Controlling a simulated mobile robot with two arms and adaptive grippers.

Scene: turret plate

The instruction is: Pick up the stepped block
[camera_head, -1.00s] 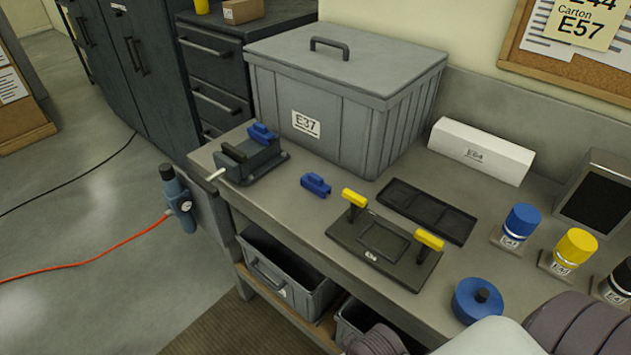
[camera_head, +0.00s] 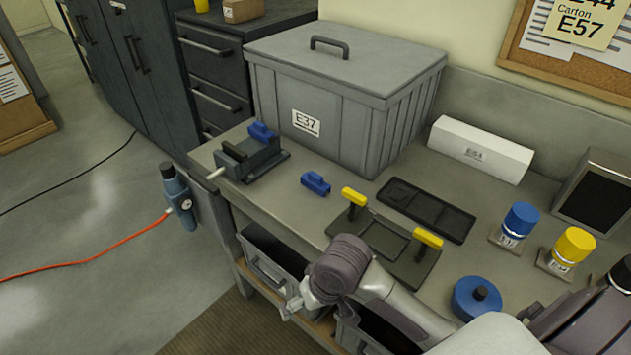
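A small blue stepped block (camera_head: 316,184) lies on the bench between the dark vise and the plate with yellow handles. A second blue piece (camera_head: 262,132) sits on the vise (camera_head: 252,158). My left gripper (camera_head: 287,311) is in front of the bench's front edge, below and apart from the loose blue block. It is small and seen partly from behind, so I cannot tell whether its fingers are open. My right arm shows at the right edge, and its gripper is out of view.
A dark plate with two yellow handles (camera_head: 347,241) is partly hidden behind my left arm. A black tray (camera_head: 426,209), a large grey bin (camera_head: 341,103), a blue round part (camera_head: 476,299) and blue and yellow canisters stand around. Bare bench surrounds the loose block.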

